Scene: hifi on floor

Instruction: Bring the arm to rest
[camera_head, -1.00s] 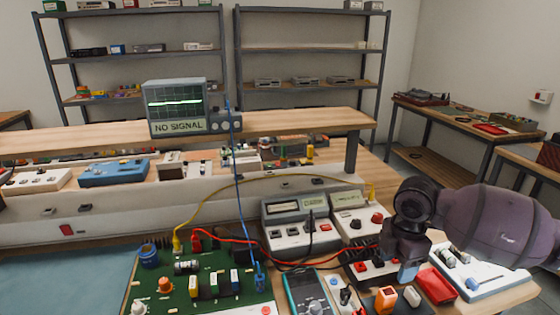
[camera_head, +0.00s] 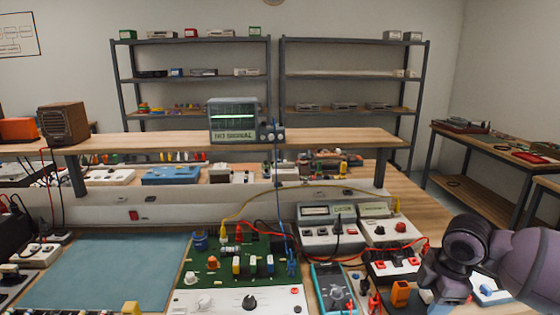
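My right arm (camera_head: 525,265), purple-grey with a dark round joint, comes in from the right edge. Its wrist end and gripper (camera_head: 438,290) point down over the right front of the bench; the fingertips are not clearly visible, so I cannot tell whether it is open or shut. No held object can be made out. My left gripper is not in view.
A green circuit board (camera_head: 224,268) with yellow, red and blue leads stands at front centre. A teal multimeter (camera_head: 333,288) and small instruments crowd the bench near my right arm. The blue mat (camera_head: 105,272) is mostly clear. An oscilloscope (camera_head: 234,119) stands on the shelf.

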